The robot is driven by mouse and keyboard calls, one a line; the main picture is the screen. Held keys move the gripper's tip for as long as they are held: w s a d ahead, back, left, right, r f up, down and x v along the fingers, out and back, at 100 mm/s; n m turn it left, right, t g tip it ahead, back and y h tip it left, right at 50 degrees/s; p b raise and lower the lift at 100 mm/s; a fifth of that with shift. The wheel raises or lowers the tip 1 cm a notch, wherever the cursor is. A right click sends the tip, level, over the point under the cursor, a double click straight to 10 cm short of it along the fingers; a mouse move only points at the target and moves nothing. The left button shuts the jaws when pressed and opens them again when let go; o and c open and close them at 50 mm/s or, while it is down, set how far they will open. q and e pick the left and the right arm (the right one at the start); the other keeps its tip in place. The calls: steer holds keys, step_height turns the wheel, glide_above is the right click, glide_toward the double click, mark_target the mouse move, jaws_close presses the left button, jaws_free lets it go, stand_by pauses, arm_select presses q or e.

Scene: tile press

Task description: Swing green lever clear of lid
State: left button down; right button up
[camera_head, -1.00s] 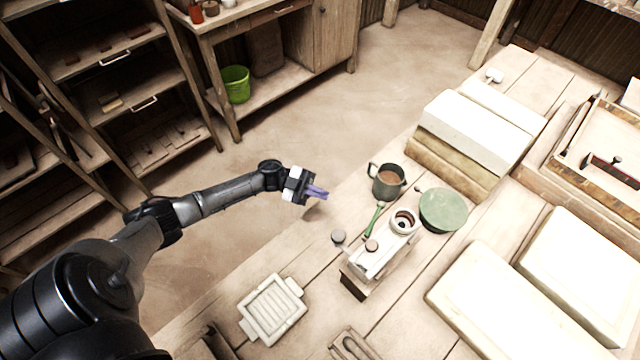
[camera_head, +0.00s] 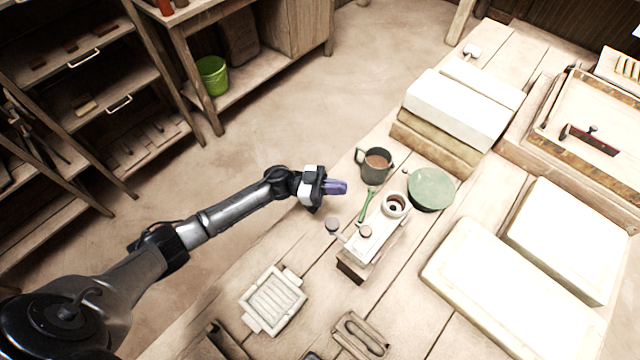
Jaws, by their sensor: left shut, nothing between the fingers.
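The tile press (camera_head: 373,237) stands on the bench as a pale block on a dark base, with a round ring-shaped opening (camera_head: 396,204) at its far end. The green lever (camera_head: 366,206) is a thin handle on the press's left side, pointing away towards the mug. A round green lid (camera_head: 431,189) lies right of the ring, apart from the lever. My left gripper (camera_head: 344,187), with purple fingers, is shut and empty. In the picture it sits just left of the lever's far end, not visibly touching it. My right gripper is not in view.
A dark mug (camera_head: 375,164) with brown contents stands just beyond the lever. Stacked white slabs (camera_head: 458,108) lie behind, and large white blocks (camera_head: 515,290) at right. A white ribbed tray (camera_head: 273,300) lies in front left. A small round knob (camera_head: 332,224) sits left of the press.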

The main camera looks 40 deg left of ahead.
mark_target(366, 205)
arm_select(q)
steer(key=shift+x, duration=2.5)
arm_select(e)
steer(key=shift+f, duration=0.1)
arm_select(q)
steer(key=shift+a, duration=0.1)
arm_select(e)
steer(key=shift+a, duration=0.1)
